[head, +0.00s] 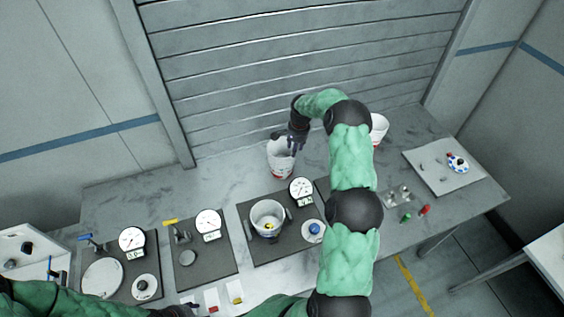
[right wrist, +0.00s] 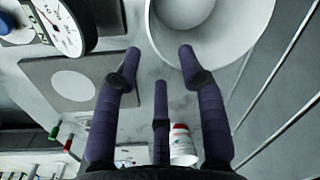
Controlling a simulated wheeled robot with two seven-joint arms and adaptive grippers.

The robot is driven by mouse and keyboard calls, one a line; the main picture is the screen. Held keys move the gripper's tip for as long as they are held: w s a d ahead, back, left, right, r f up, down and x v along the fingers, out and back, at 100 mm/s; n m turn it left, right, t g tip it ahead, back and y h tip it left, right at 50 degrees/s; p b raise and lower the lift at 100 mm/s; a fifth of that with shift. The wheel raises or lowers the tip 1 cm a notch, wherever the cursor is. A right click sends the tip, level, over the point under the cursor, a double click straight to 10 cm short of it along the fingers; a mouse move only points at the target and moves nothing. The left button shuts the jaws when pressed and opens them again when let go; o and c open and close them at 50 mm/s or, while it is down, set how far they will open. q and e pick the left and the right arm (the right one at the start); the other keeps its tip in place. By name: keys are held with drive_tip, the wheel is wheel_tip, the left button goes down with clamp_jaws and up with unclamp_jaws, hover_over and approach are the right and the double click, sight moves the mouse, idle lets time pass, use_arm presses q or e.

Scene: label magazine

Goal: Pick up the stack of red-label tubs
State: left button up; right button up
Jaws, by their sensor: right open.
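A white stack of tubs (head: 280,160) with red near its base stands upright on the table near the back wall. My right gripper (head: 294,143) is at its upper right side. In the right wrist view my right gripper (right wrist: 160,62) has its fingers spread, with nothing between them. The open round mouth of a white tub (right wrist: 238,52) lies at the upper right, close to the right-hand finger; I cannot tell if they touch. My left arm shows only at the lower left edge of the head view; its gripper is out of view.
Another white tub (head: 379,128) with red on it stands partly behind my right arm, also seen in the right wrist view (right wrist: 184,148). Dial gauges (head: 301,189) on dark mats and a bucket (head: 267,219) stand in front. A grey board (head: 445,180) lies right.

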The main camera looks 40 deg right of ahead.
sight(293, 160)
drive_tip(key=shift+a+f+p, duration=0.2)
drive_tip(key=shift+f+p, duration=0.8)
drive_tip(key=shift+f, duration=1.9)
clamp_jaws()
